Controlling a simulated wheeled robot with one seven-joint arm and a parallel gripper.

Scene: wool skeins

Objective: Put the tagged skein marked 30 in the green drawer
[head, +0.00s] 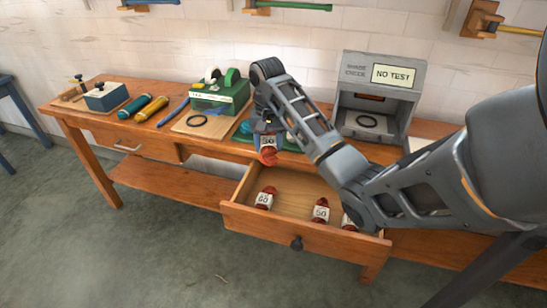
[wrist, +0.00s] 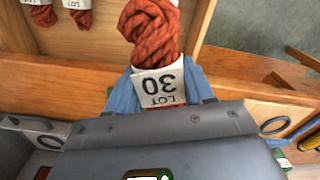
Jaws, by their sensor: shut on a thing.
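My gripper (head: 267,137) is shut on a rust-red skein (head: 268,156). The skein's white tag reads "LOT 30" in the wrist view (wrist: 158,84), between my blue fingers. It is held near the bench's front edge, by the left back part of an open wooden drawer (head: 262,223). In the wrist view its red end points toward the drawer's inside. The open drawer has a dark knob and holds several similar tagged skeins, one reading 50 (head: 321,211) and one apparently 60 (head: 265,199). I see no drawer that is plainly green.
A shut drawer with a pale handle (head: 127,147) is at the bench's left. On the bench (head: 75,108) stand a green box (head: 219,95), coloured cylinders (head: 140,107) and a grey booth (head: 377,95) with a "NO TEST" sign. The open drawer's middle back has bare floor.

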